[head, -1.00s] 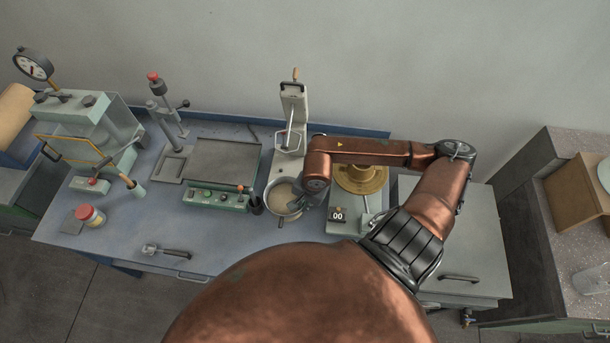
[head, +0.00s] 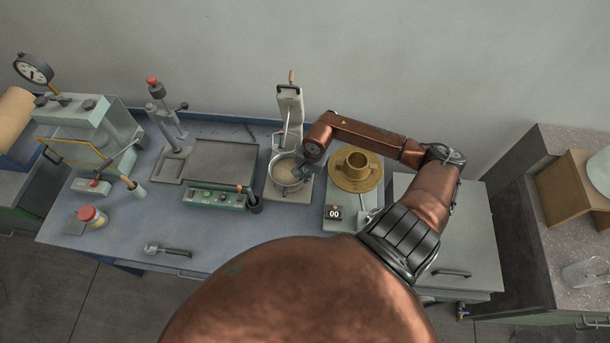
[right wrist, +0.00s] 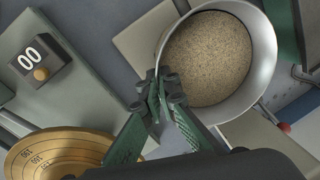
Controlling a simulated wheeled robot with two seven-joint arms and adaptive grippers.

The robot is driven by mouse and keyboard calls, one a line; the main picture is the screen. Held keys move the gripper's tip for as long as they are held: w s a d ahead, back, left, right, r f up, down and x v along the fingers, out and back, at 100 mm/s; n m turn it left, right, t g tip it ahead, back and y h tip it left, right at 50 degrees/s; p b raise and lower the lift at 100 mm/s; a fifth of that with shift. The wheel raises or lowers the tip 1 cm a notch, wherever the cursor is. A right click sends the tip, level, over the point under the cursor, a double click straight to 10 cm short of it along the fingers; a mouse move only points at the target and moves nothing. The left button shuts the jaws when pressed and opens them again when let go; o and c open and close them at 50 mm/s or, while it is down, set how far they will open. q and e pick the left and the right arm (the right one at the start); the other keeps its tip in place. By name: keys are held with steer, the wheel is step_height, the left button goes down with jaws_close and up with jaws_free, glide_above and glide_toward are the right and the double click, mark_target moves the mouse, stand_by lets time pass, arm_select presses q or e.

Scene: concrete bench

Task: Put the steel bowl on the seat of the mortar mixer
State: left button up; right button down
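The steel bowl (head: 285,180), filled with sand-coloured grains, is over the base of the mortar mixer (head: 290,105), in front of its upright column. I cannot tell whether the bowl touches the seat, which it hides. My right gripper (head: 304,170) is at the bowl's right rim. In the right wrist view its fingers (right wrist: 162,88) are closed together on the rim of the bowl (right wrist: 262,50), which looks about level. My left gripper is out of view.
A brass ring-shaped piece (head: 356,170) stands on a green-grey device with a "00" counter (head: 334,213) right of the mixer. A flat plate machine (head: 220,163) with a black-ended handle stands close on the left. The front bench is mostly clear, with a small tool (head: 167,250).

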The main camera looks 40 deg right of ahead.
steer(key=shift+w, duration=0.15)
steer(key=c, duration=2.2)
jaws_free()
steer(key=shift+o, duration=0.2)
steer(key=shift+r, duration=0.15)
step_height(320, 180, up, 12)
steer(key=s+b, duration=0.1)
steer(key=s, duration=0.1)
steer(key=shift+d+b, duration=0.3)
steer(key=shift+b, duration=0.1)
